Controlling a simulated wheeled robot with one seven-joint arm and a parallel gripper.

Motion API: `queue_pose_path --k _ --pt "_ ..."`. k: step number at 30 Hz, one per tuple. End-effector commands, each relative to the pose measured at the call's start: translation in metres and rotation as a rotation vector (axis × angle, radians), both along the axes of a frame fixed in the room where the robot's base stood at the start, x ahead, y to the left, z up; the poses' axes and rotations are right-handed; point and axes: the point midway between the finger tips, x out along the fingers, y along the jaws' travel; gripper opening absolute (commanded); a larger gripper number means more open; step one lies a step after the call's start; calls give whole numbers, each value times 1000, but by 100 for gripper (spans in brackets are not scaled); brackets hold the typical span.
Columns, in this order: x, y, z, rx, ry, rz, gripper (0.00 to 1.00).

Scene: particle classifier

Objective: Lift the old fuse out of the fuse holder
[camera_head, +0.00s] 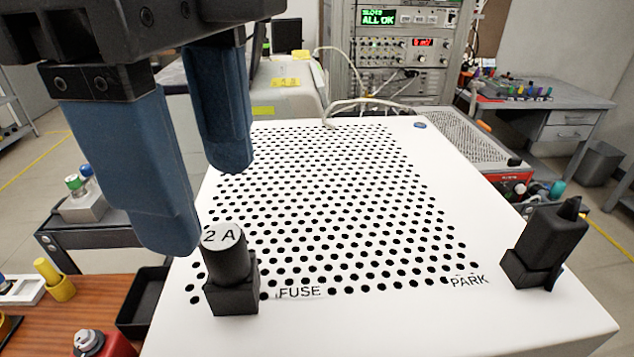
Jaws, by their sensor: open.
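The fuse (226,253) is a black cylinder with a pale top marked "2 A". It sits upright in the square black fuse holder (234,299), left of the printed "FUSE" label on the white perforated panel (340,330). My gripper (205,210) has two blue fingers, parted and empty, at the upper left. The nearer finger's tip appears just left of the fuse cap and the other finger's tip above and behind it. I cannot tell how far the fingertips are from the fuse in depth.
A black block with a black pointed piece in it (550,240) stands at the right by the "PARK" label. An empty-looking black tray (142,300) and a yellow knob-like piece (54,279) lie on the wooden bench at lower left. The panel between the labels is clear.

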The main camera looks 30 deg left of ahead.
Motion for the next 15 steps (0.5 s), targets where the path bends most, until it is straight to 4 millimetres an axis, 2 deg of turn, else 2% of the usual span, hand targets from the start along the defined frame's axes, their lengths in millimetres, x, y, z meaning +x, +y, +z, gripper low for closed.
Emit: queue_pose_path --k 9,15 --pt "1 0 -40 0 3 0 58" --pt "1 0 -47 2 2 0 58"
